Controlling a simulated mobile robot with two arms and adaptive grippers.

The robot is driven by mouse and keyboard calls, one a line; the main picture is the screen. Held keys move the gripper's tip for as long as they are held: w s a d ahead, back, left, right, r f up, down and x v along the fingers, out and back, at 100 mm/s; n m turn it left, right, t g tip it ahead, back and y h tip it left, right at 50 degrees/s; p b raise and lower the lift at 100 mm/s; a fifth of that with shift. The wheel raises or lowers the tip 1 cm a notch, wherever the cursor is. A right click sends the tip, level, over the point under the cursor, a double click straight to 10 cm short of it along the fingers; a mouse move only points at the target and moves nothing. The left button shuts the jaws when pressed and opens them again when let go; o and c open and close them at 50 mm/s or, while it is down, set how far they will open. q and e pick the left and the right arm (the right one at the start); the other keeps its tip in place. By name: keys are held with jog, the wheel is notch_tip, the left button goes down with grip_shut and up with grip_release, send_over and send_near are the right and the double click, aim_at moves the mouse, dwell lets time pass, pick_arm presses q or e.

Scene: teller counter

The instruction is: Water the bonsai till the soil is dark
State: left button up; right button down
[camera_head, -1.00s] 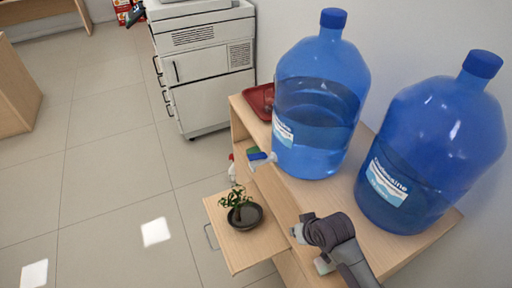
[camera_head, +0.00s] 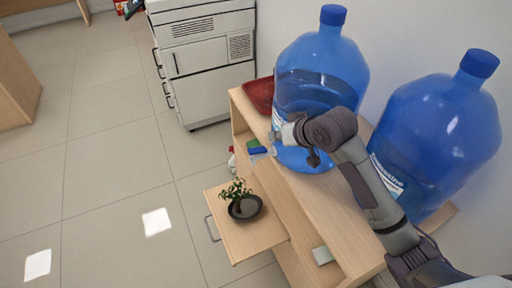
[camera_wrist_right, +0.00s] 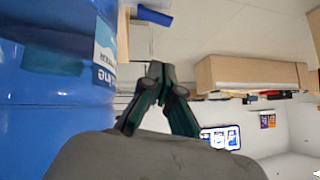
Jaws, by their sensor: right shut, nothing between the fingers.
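The bonsai (camera_head: 236,190) stands in a dark round pot (camera_head: 250,210) on a low pull-out wooden shelf (camera_head: 262,240). The soil's shade is too small to judge. A large blue water bottle (camera_head: 310,80) stands upright on the counter, partly hidden by my right arm. My right gripper (camera_head: 282,130) is in front of this bottle's lower left side, above the counter's edge. In the right wrist view its fingers (camera_wrist_right: 163,98) meet at the tips with nothing between them, beside the blue bottle (camera_wrist_right: 40,90). I cannot tell whether it touches the bottle. My left gripper is out of view.
A second blue bottle (camera_head: 440,135) stands to the right behind my arm. A red tray (camera_head: 260,95) lies at the counter's far end, with a blue and green item (camera_head: 257,147) nearer. A white cabinet (camera_head: 205,75) stands behind. The floor at left is clear.

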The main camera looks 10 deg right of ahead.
jog(key=p, duration=0.2)
send_over(257, 150)
jog(key=s, duration=0.1)
notch_tip(257, 150, down, 7)
jog(key=shift+s+a+f, duration=0.15)
jog(key=shift+s+f, duration=0.05)
jog(key=shift+f, duration=0.75)
jog(key=shift+s+a+f, duration=0.15)
jog(key=shift+s+f, duration=0.05)
jog(key=shift+f, duration=0.75)
